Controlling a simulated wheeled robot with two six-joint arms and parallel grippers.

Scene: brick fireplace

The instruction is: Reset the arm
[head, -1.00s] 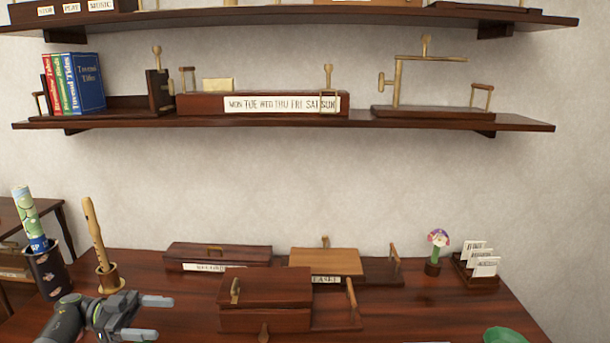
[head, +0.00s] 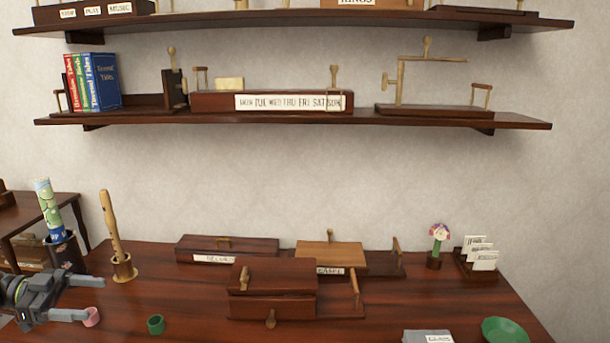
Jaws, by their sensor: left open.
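My left gripper (head: 93,299) is at the lower left of the head view, over the left front part of the dark wooden table (head: 190,304). Its two grey fingers point right and are spread apart, with nothing between them. A pink ring-like cup (head: 92,317) shows just beside the lower fingertip; I cannot tell whether they touch. My right gripper is not in view.
A green cup (head: 156,325), a recorder in a holder (head: 113,236) and a dark pot (head: 65,252) stand near the gripper. Wooden boxes (head: 272,290) fill the table's middle. A green bowl (head: 505,330) is at right. Shelves (head: 300,117) hang above.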

